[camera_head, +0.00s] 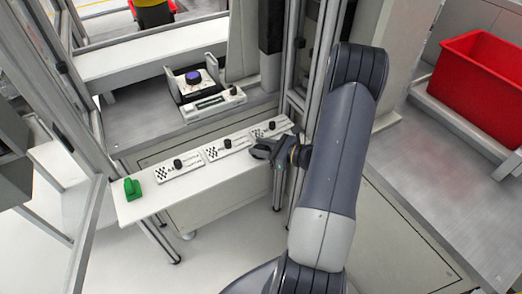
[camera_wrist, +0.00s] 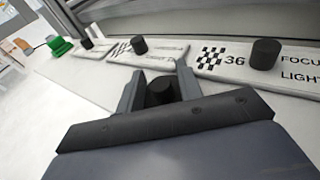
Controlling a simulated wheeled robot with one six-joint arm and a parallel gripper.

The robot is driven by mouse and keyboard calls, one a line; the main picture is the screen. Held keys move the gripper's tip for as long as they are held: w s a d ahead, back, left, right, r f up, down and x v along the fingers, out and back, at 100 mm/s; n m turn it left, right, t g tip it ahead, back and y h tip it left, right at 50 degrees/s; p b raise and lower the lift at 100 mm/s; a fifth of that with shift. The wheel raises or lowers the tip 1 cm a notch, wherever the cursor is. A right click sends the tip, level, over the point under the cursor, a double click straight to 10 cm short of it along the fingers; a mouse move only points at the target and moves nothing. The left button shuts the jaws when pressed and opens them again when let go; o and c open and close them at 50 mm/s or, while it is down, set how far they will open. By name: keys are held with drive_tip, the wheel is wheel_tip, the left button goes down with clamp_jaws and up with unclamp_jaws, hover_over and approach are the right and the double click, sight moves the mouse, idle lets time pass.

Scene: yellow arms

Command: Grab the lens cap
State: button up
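My gripper (camera_head: 262,148) is at the right end of the white bench, close to its front edge. In the wrist view the two grey fingers (camera_wrist: 160,78) stand apart. A short black round piece (camera_wrist: 161,91) shows between them; it may be the lens cap, but I cannot be sure. Whether the fingers touch it is not clear. Similar black round pieces stand on the white panels, one on the right panel (camera_wrist: 264,54) and one on the middle panel (camera_wrist: 140,46). The head view is too small to show what is between the fingers.
A green block (camera_head: 132,189) sits at the left end of the white bench (camera_head: 140,208). Behind is a metal counter with a purple-topped device (camera_head: 193,77). Metal posts (camera_head: 300,60) rise close behind my gripper. A red bin (camera_head: 478,75) is far right.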

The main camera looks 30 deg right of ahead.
clamp_jaws()
drive_tip(key=shift+r, duration=0.15)
